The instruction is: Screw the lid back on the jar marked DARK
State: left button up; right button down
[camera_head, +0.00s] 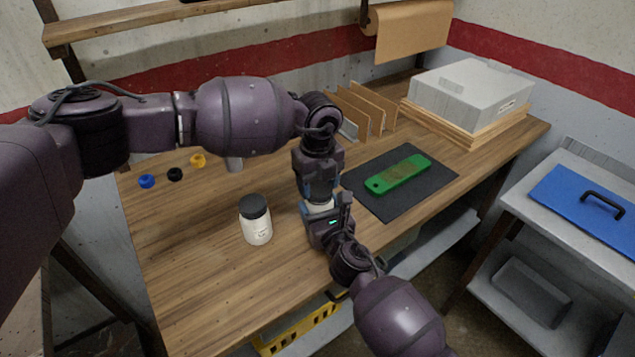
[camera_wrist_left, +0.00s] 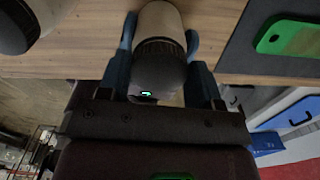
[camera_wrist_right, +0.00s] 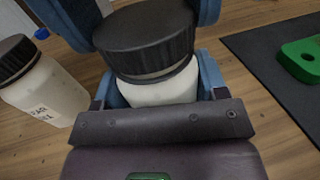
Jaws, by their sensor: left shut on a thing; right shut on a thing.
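A white jar (camera_wrist_right: 160,90) with a black ribbed lid (camera_wrist_right: 150,35) stands between my grippers; its marking is hidden. My left gripper (camera_head: 320,196) comes from above and is shut on the lid, which also shows between its blue fingers in the left wrist view (camera_wrist_left: 160,68). My right gripper (camera_head: 325,216) is shut on the jar's body from the near side. The lid sits on the jar's mouth with a narrow neck ring below it; I cannot tell how tight it is.
A green slab (camera_head: 400,174) lies on a dark mat (camera_head: 430,188) right of my grippers. Blue, black and yellow small pieces (camera_head: 175,174) lie at the back left. Upright dividers (camera_head: 370,108) and a grey box (camera_head: 470,92) stand at the back. The front-left tabletop (camera_head: 190,270) is clear.

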pick_arm(q)
jog(key=m, duration=0.7)
jog(key=shift+d, duration=0.2)
jog(key=m, duration=0.6)
jog(key=shift+d+m, duration=0.15)
jog(key=shift+m, duration=0.25)
jog(key=m, duration=0.5)
jog(key=shift+s+d, duration=0.1)
jog(key=shift+s, duration=0.05)
jog(key=m, duration=0.7)
jog(key=shift+s, duration=0.15)
jog(key=m, duration=0.5)
jog(key=shift+s+m, duration=0.15)
jog(key=shift+m, duration=0.25)
jog(key=m, duration=0.5)
jog(key=shift+a+m, duration=0.2)
jog(key=shift+m, duration=0.1)
jog(key=m, duration=0.5)
jog(key=shift+s+a, duration=0.1)
jog(key=m, duration=0.6)
jog(key=shift+a+f+m, duration=0.1)
jog(key=shift+a+m, duration=0.05)
jog(key=shift+m, duration=0.15)
jog(key=o, duration=0.9)
